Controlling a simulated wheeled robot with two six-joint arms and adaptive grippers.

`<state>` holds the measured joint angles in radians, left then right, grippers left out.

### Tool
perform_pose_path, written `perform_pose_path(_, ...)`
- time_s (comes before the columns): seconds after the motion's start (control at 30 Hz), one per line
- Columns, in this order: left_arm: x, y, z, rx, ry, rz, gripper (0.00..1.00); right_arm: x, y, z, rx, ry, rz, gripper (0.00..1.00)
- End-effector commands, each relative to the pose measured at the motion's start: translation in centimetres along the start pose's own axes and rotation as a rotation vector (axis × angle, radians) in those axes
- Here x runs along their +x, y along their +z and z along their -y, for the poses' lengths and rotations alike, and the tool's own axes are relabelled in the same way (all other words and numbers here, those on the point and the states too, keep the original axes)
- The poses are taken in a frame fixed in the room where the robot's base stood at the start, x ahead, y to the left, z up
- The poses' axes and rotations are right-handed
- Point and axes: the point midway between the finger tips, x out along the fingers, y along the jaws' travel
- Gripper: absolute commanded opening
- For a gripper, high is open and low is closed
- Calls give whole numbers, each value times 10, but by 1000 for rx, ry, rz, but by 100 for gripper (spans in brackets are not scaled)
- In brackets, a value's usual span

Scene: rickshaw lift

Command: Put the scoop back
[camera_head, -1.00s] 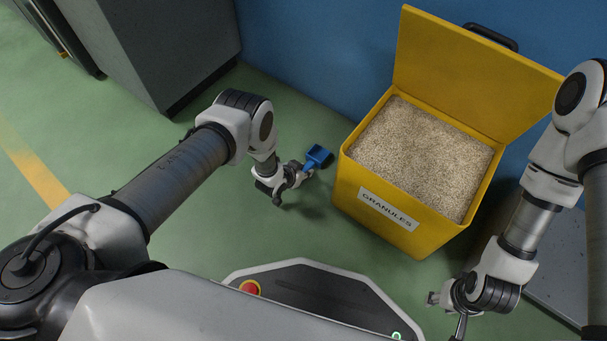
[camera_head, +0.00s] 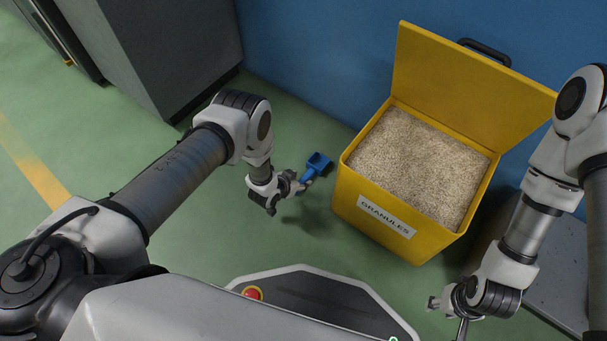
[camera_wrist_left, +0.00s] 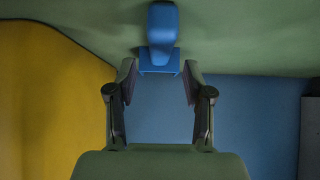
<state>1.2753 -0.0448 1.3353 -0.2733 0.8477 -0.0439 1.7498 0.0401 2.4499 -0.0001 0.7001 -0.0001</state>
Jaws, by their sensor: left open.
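The blue scoop (camera_head: 318,162) is low near the floor, left of the yellow granules bin (camera_head: 384,233). My open left gripper (camera_head: 297,184) is at the scoop's near end. In the left wrist view, a narrow blue part of the scoop (camera_wrist_left: 162,28) points away, and its wider end lies at the gap between the fingertips (camera_wrist_left: 160,72). The fingers stand apart on either side; contact cannot be made out. My right gripper (camera_head: 446,307) is right of the bin's near corner, partly hidden by its own wrist, with no scoop in it.
The bin's lid (camera_head: 470,85) stands open and granules (camera_head: 420,165) fill it. A blue wall (camera_head: 310,70) is behind, and a grey cabinet (camera_head: 160,60) stands at the back left. Green floor is clear in front of the bin.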

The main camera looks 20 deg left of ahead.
Motion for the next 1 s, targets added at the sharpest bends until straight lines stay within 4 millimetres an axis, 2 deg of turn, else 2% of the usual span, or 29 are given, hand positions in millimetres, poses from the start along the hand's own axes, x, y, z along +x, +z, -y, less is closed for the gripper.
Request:
perform_pose_path(0.03, -21, -6, 0, -2, 0, 3, 51, -18, 0, 0, 0, 0, 0, 40)
perform_pose_path(0.23, -66, -4, 0, -2, 0, 2, 51, -40, 0, 0, 0, 0, 0, 40)
perform_pose_path(0.37, -79, -2, 0, -1, 0, 0, 51, -45, 0, 0, 0, 0, 0, 40)
perform_pose_path(0.63, -82, 0, 0, -4, -1, 7, 51, -44, 0, 0, 0, 0, 0, 40)
perform_pose_path(0.73, -103, 9, 2, -43, -16, 87, 51, -44, 0, 0, 0, 0, 0, 40)
perform_pose_path(0.77, -116, 13, 3, -64, -24, 131, 51, -44, 0, 0, 0, 0, 0, 40)
perform_pose_path(0.87, -182, 33, 0, -160, -60, 333, 51, -44, 0, 0, 0, 0, 0, 40)
perform_pose_path(0.9, -215, 41, -4, -203, -77, 421, 51, -44, 0, 0, 0, 0, 0, 40)
perform_pose_path(0.97, -266, 51, -11, -262, -100, 547, 51, -43, 0, 0, 0, 0, 0, 40)
perform_pose_path(1.0, -297, 56, -16, -297, -115, 620, 51, -43, 0, 0, 0, 0, 0, 40)
